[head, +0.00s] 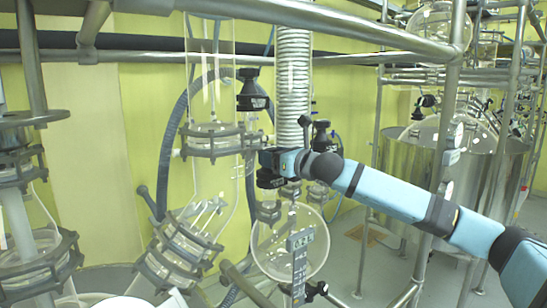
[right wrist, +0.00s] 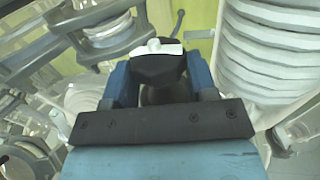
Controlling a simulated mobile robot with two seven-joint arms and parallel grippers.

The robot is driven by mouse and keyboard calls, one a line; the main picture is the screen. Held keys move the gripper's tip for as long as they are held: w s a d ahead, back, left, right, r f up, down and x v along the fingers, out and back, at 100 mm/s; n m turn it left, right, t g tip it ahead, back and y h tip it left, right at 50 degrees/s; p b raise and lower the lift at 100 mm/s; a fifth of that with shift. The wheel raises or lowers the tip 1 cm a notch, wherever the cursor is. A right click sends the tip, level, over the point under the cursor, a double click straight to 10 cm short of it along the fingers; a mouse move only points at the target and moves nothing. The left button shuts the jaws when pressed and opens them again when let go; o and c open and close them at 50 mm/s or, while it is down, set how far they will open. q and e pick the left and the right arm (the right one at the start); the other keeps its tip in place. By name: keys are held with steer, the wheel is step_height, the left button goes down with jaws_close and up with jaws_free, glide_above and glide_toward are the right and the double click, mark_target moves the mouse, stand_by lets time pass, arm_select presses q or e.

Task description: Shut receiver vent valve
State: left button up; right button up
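The round glass receiver (head: 268,243) hangs below the metal coil, with a "0.2L" label in front of it. My right gripper (head: 270,168) is above the receiver, in front of the coil's lower end, reaching in from the right. In the right wrist view, a black valve knob (right wrist: 158,68) with a white mark on top sits between the two blue fingers of my right gripper (right wrist: 160,80). The fingers are apart, one on each side of the knob, close to it; whether they press on it is unclear. The valve body below is hidden. My left gripper is out of view.
The metal coil (head: 293,85) stands just behind the gripper, and a clamped glass column (head: 211,100) is to its left. Another black valve knob (head: 253,90) is above. Steel rails (head: 330,20) cross overhead. A steel vessel (head: 415,165) stands to the right.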

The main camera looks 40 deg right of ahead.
steer(key=shift+c, duration=1.4)
steer(key=shift+h, duration=0.3)
steer(key=m+h, duration=0.1)
steer(key=h, duration=0.1)
steer(key=m+h, duration=0.2)
steer(key=h, duration=0.1)
steer(key=a+m+h, duration=0.1)
steer(key=m+h, duration=0.1)
steer(key=shift+h, duration=0.4)
steer(key=m+h, duration=0.1)
steer(key=h, duration=0.1)
steer(key=m+g+h, duration=0.1)
steer(key=m, duration=0.1)
steer(key=shift+w+a+g+h, duration=0.1)
steer(key=shift+a+g+h, duration=0.05)
steer(key=shift+g+h, duration=0.2)
steer(key=shift+m+g+h, duration=0.45)
steer(key=shift+m+h, duration=0.15)
steer(key=shift+h, duration=0.25)
steer(key=shift+f, duration=0.1)
